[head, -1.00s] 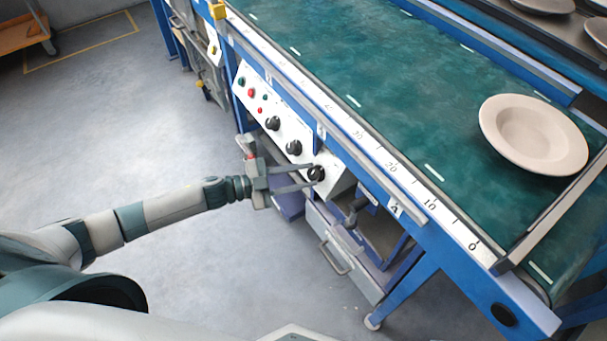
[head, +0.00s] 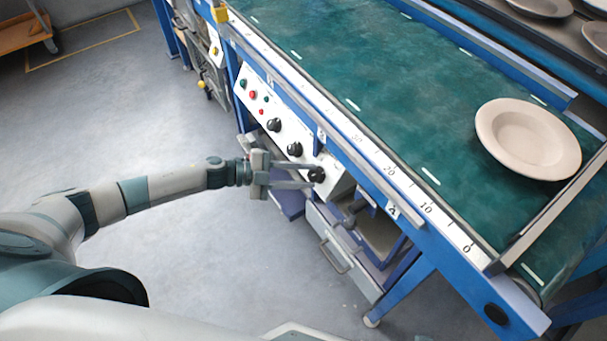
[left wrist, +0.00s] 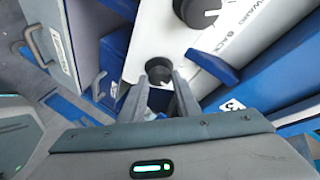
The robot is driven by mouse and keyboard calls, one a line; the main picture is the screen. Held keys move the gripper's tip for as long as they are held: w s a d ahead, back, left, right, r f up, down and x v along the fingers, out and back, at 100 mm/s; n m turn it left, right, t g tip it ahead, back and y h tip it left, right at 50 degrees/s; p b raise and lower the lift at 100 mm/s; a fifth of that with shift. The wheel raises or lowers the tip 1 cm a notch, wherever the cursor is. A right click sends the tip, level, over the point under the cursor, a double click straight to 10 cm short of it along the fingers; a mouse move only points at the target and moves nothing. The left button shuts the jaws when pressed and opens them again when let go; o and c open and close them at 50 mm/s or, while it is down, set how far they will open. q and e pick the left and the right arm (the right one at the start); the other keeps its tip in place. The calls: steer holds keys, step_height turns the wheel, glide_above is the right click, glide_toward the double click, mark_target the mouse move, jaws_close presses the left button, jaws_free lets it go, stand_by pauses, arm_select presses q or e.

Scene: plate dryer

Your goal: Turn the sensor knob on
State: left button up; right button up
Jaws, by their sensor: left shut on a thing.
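A white control panel (head: 262,122) on the front of the blue conveyor frame carries three black knobs in a row. My left gripper (head: 314,175) is shut on the nearest, lower-right black knob (head: 318,174), with a finger on either side. In the left wrist view this knob (left wrist: 158,70) shows between the fingertips, partly hidden by them. The middle knob (head: 294,149) and the far knob (head: 274,125) are free. Another black knob with a white mark (left wrist: 197,12) shows at the top of the wrist view. I cannot read which knob is the sensor knob. My right gripper is out of view.
Red and dark small buttons (head: 253,95) sit at the panel's far end. The green belt (head: 400,110) above carries a beige plate (head: 528,138). A grey drawer (head: 340,250) hangs below the panel.

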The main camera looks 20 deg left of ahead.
arm_select(q)
steer(key=o, duration=1)
steer(key=shift+a, duration=0.1)
steer(key=b+v, duration=0.1)
steer(key=v, duration=1.6)
steer(key=shift+s, duration=0.1)
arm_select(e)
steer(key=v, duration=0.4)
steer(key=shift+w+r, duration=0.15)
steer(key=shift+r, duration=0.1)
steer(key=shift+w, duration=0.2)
